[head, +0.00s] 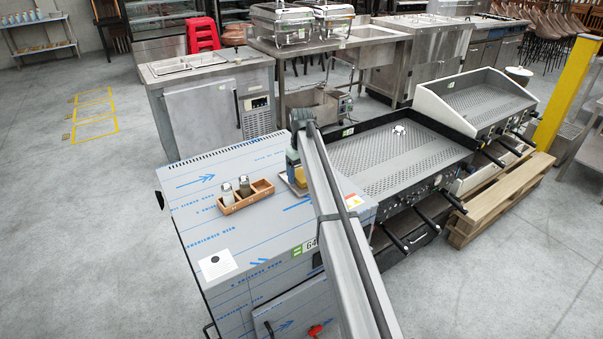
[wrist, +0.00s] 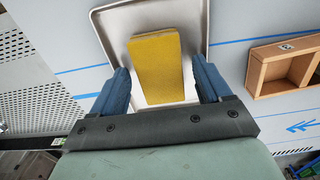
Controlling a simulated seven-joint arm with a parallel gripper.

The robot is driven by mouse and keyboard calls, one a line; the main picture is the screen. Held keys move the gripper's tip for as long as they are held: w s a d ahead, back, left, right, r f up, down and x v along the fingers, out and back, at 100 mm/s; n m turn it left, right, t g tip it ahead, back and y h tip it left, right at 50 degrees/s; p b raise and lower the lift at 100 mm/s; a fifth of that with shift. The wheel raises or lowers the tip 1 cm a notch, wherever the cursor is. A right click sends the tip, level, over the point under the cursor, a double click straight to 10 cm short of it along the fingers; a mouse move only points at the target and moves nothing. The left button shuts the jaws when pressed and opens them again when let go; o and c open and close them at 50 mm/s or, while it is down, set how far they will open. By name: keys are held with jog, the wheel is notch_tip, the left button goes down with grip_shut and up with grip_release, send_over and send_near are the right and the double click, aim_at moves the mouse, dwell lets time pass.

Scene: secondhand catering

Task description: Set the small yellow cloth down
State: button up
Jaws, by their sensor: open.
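The small yellow cloth (wrist: 156,72) lies flat on a shallow metal tray (wrist: 115,35) in the wrist view. My gripper (wrist: 160,64) is open, with one blue finger on each side of the cloth and gaps between the fingers and the cloth. In the head view a bit of the yellow cloth (head: 300,178) shows beside my gripper (head: 293,160), on the tray at the right part of the film-covered steel top. My arm hides part of the tray and cloth there. I cannot tell the fingers' exact height above the tray.
A wooden box (head: 246,197) with two shakers stands left of the tray on the steel top (head: 205,225). A white paper (head: 217,264) lies at the front left. A griddle (head: 390,155) adjoins on the right. The top's left part has free room.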

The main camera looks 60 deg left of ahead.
aim_at(302, 175)
notch_tip(302, 175, up, 12)
jog(key=shift+r, duration=0.15)
dwell(0.6)
dwell(0.4)
